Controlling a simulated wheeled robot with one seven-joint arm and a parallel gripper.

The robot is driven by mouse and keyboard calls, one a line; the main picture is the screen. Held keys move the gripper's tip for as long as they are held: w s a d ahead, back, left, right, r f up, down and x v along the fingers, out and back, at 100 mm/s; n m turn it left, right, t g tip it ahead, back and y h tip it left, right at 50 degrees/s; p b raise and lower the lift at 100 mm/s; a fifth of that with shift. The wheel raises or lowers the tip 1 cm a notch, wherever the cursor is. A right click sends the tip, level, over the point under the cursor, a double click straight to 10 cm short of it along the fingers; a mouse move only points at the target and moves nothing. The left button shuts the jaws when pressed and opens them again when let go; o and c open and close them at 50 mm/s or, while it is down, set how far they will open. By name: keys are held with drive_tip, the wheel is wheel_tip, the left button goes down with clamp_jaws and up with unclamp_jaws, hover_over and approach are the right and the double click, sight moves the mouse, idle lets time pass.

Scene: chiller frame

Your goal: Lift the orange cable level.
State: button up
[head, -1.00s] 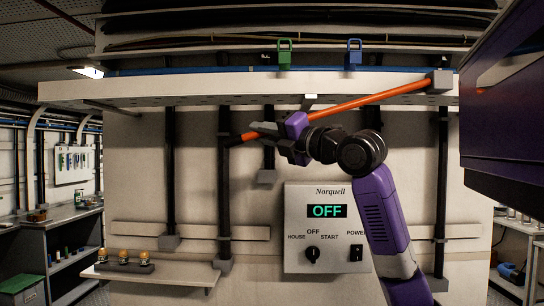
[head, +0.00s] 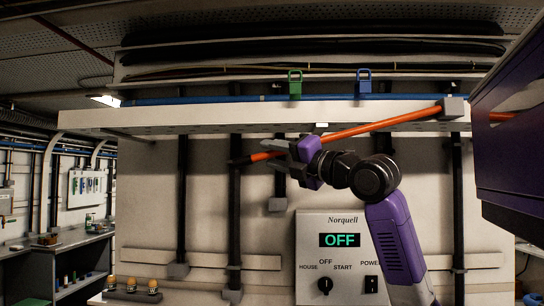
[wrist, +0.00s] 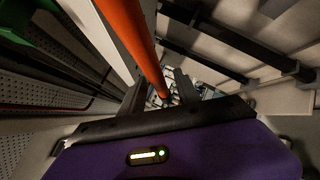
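In the wrist view the orange cable (wrist: 138,42) passes between the two fingers of my gripper (wrist: 160,92). The fingers stand apart, with gaps beside the cable. My purple hand hides part of the cable in the head view.
A green hook (head: 295,86) and a blue hook (head: 364,84) hang above the white ledge (head: 210,118). A control panel (head: 343,255) reading OFF is below my arm. A purple box-like body (head: 520,130) fills the right side. Dark vertical bars stand behind.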

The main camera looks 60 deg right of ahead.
drive_tip(key=b+v, duration=0.2)
drive_tip(key=v, duration=0.5)
